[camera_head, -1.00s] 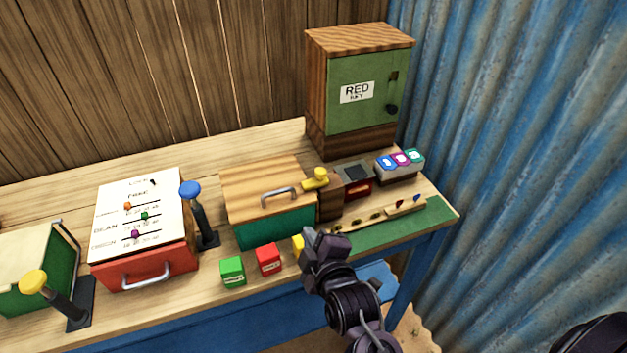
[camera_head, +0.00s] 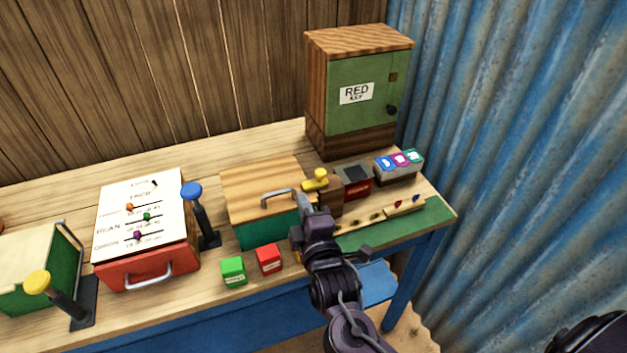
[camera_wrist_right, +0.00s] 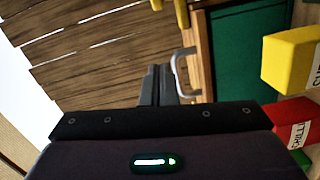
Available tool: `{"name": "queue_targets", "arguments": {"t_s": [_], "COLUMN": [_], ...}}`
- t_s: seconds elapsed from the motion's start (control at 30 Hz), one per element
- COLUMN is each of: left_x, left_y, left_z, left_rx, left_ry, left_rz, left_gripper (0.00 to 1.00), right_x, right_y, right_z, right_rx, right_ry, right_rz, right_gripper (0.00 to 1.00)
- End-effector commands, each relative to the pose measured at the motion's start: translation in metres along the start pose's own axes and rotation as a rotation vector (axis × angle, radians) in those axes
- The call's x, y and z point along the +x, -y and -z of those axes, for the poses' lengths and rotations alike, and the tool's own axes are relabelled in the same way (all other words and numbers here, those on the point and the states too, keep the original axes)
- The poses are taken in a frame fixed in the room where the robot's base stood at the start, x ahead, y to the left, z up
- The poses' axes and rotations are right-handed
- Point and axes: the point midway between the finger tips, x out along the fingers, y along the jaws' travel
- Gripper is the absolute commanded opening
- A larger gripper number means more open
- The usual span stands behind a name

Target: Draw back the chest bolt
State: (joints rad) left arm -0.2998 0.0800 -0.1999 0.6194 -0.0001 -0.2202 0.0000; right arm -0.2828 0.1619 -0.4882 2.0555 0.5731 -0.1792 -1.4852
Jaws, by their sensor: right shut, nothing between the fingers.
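The chest (camera_head: 265,192) has a green body and a wooden lid with a grey handle (camera_head: 278,194). It stands in the middle of the bench. The chest bolt (camera_head: 316,180) has a yellow knob and sits at the chest's right side, on a wooden block. In the right wrist view, the handle (camera_wrist_right: 185,72) is beside the fingertips and a bit of yellow (camera_wrist_right: 181,12), likely the bolt knob, shows at the top edge. My right gripper (camera_head: 299,212) is shut and empty, at the chest's front right, short of the bolt. My left gripper is out of view.
A yellow block (camera_wrist_right: 288,58) shows in the wrist view; red (camera_head: 268,259) and green (camera_head: 233,270) blocks stand in front of the chest. A blue-knobbed lever (camera_head: 196,212) stands left. A cabinet (camera_head: 318,95) stands behind. A green strip (camera_head: 432,217) with a wooden rail lies right.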

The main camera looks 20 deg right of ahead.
Motion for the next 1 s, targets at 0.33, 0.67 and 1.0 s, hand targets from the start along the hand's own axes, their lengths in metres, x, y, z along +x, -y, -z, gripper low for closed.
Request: {"name": "queue_targets", "arguments": {"t_s": [0.33, 0.67, 1.0], "left_x": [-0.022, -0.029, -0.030], "left_y": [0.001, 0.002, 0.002], "left_z": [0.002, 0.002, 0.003], "left_rx": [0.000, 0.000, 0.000], "left_ry": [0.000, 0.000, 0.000], "left_rz": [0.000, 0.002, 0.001], "left_gripper": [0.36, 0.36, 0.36], "right_x": [0.060, 0.065, 0.066], "right_y": [-0.003, 0.000, -0.001], "right_z": [-0.015, -0.038, -0.043], "right_rx": [-0.004, 0.001, 0.000], "right_ry": [0.002, -0.001, 0.000], "right_rz": [0.002, 0.002, 0.001], "right_gripper": [0.00, 0.00, 0.00]}}
